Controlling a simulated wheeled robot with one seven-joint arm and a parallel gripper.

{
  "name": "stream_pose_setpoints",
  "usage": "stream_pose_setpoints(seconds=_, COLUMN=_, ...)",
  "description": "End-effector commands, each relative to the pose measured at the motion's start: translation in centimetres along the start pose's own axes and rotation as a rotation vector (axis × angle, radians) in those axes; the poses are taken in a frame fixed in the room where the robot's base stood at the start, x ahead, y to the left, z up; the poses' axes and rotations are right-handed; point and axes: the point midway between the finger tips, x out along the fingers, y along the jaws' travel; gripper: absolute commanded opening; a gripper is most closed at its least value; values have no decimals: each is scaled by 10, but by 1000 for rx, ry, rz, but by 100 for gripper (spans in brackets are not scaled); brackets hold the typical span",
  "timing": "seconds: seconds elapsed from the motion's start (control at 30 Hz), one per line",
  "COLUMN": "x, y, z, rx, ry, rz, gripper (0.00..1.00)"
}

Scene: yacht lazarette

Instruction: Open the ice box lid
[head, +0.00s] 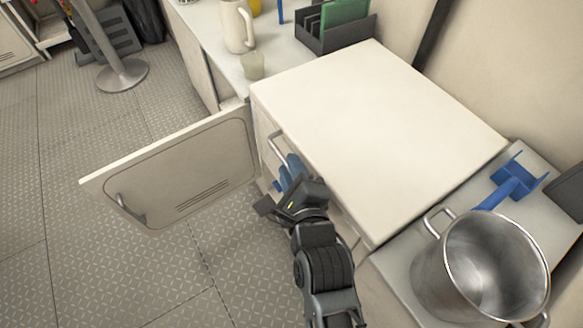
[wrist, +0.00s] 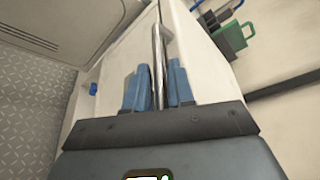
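The ice box (head: 355,225) is a white chest, and its broad flat lid (head: 375,125) lies level and closed on top. A metal bar handle (head: 274,146) is on its front side; the wrist view shows the handle (wrist: 159,55) running between my blue fingertips. My gripper (head: 290,172) is at the front of the box, below the lid's front edge. In the wrist view my gripper (wrist: 159,85) has one finger on each side of the bar, close against it. My arm hides part of the box front.
An open cabinet door (head: 180,172) juts over the floor left of my gripper. A steel pot (head: 485,265) and blue tool (head: 514,182) stand on the right counter.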

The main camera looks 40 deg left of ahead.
Motion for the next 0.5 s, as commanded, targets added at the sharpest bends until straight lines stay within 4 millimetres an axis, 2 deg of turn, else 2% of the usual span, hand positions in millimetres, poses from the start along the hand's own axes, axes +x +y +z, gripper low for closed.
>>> stream_pose_setpoints(seconds=0.03, x=0, y=0, z=0, rx=0, ry=0, rz=0, gripper=18)
stream_pose_setpoints(seconds=0.23, x=0, y=0, z=0, rx=0, ry=0, rz=0, gripper=0)
stream_pose_setpoints(seconds=0.5, x=0, y=0, z=0, rx=0, ry=0, rz=1, gripper=0)
